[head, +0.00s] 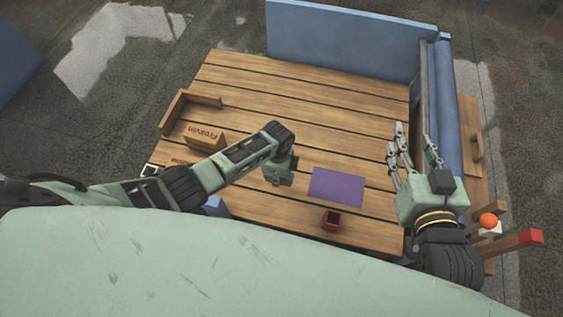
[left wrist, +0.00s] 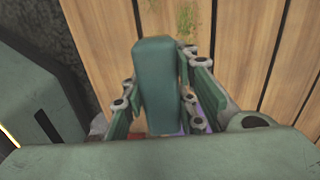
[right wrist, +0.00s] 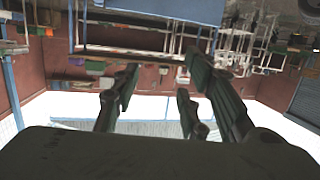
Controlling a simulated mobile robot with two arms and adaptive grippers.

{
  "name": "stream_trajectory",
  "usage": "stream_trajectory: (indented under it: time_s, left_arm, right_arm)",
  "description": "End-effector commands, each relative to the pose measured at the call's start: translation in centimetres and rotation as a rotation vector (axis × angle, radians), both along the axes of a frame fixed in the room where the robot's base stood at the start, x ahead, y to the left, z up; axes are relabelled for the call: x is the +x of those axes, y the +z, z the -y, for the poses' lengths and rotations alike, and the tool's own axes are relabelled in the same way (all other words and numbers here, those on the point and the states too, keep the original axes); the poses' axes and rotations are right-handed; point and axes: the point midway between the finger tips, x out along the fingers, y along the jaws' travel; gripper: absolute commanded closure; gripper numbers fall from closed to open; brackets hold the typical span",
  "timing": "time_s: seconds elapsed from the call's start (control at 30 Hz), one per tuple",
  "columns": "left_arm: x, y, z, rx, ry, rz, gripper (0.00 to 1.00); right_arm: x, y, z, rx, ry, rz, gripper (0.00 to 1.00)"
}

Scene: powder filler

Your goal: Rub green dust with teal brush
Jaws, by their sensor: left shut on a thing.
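My left gripper (left wrist: 160,105) is shut on the teal brush (left wrist: 157,75), a blocky teal piece held between its fingers in the left wrist view. The brush's lower end is hidden there. A patch of green dust (left wrist: 186,16) lies on the wooden planks beyond the brush, at the top of that view. In the head view the left gripper (head: 280,173) is over the table, left of the purple mat; its fingers and the brush are hard to make out. My right gripper (head: 415,147) is open and empty, raised over the table's right side; it also shows in the right wrist view (right wrist: 155,85).
A purple mat (head: 350,188) and a small red box (head: 332,228) lie on the plank table (head: 310,110). A wooden box (head: 205,140) stands at the left. A blue panel (head: 350,40) edges the back, a blue roll (head: 448,110) the right. The table's back middle is clear.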

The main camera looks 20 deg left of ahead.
Motion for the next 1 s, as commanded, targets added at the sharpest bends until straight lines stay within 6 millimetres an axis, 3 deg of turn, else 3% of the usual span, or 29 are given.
stream_trajectory:
  time_s: [0.6, 1.0]
  left_arm:
    - [-0.2, 1.1, 0.1, 0.0, 0.003, 0.0, 0.94]
    - [-0.2, 1.2, 0.1, 0.0, 0.003, 0.0, 0.94]
  right_arm:
    - [-2.7, -4.9, 1.4, -0.063, -0.018, -0.266, 0.6]
    - [-3.6, -6.2, 1.8, -0.08, -0.023, -0.333, 0.6]
